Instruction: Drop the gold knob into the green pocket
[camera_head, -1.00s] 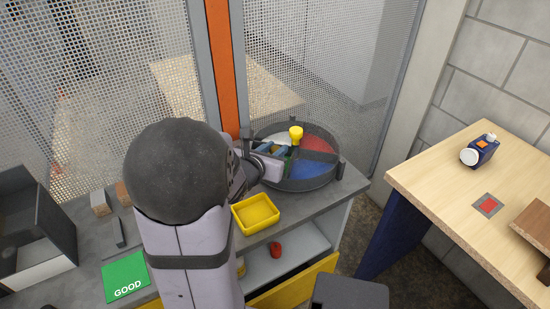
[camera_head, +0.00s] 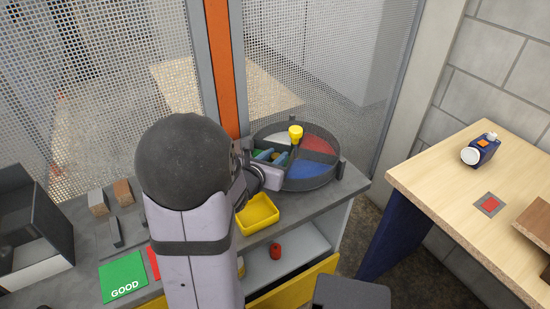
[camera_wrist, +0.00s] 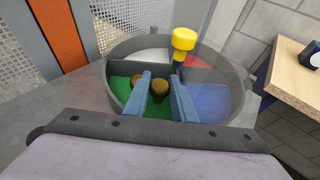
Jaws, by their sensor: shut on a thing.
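The round tray (camera_head: 318,184) is split into white, red, blue and green pockets. The green pocket (camera_wrist: 124,92) is nearest my gripper at the left in the wrist view. My gripper (camera_wrist: 160,77) has its two blue fingers over this pocket, shut on a gold knob (camera_wrist: 160,86). The knob shows between the fingers, low in or just above the pocket; its exact height is unclear. A second gold-brown round thing (camera_wrist: 137,79) is just outside the left finger, in the green pocket. In the head view my gripper (camera_head: 272,156) hides most of the green pocket.
A yellow post knob (camera_wrist: 184,39) rises from the tray's centre, close to the right finger. A yellow bin (camera_head: 258,214) stands in front of the tray. A green GOOD card (camera_head: 123,277) and a red card (camera_head: 153,262) lie left. A wooden table (camera_head: 450,190) stands right.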

